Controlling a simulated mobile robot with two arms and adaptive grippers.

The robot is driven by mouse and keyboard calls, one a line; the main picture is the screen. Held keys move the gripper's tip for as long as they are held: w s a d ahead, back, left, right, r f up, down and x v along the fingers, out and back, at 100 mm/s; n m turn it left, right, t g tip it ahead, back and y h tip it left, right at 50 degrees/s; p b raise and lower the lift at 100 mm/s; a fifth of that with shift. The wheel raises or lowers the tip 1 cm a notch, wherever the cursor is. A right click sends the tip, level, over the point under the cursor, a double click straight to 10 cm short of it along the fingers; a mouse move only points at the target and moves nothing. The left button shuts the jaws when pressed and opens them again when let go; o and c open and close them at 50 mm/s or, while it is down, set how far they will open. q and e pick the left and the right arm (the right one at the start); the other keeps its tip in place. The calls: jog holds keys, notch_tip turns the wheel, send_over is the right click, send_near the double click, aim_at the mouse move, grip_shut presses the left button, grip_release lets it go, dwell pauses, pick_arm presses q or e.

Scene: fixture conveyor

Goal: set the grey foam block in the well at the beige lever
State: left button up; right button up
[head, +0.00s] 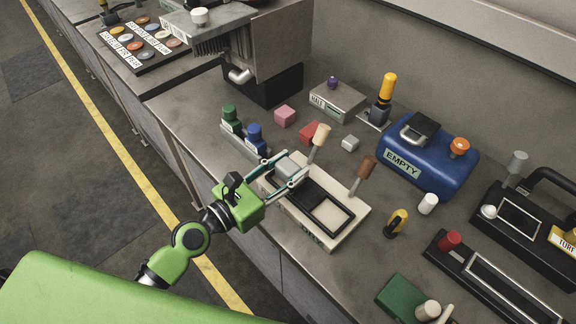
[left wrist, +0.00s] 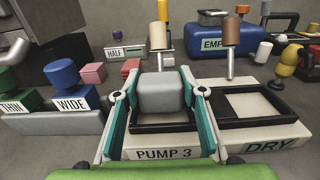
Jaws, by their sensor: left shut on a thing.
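My left gripper (head: 290,172) is shut on the grey foam block (left wrist: 164,96), with one teal-padded finger on each side. The cream fixture has a black-framed well (left wrist: 166,128) in front of the beige lever (head: 321,136), labelled PUMP 3. The block is over or inside this well's frame; I cannot tell if it touches the floor. The beige lever stands upright behind it, also seen in the left wrist view (left wrist: 158,36). The second well (head: 334,212), labelled DRY, is empty beside the brown lever (head: 364,168). My right gripper is not in view.
Pink (head: 285,116), red (head: 309,132) and small light grey (head: 350,143) blocks lie behind. A blue EMPTY tank (head: 430,160) and a yellow-black item (head: 397,222) are to the right.

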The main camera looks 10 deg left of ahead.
pick_arm(q)
jog(key=shift+f+b, duration=0.55)
jog(key=shift+f, duration=0.2)
dwell(0.6)
jog(key=o, duration=1)
jog(key=v, duration=1.2)
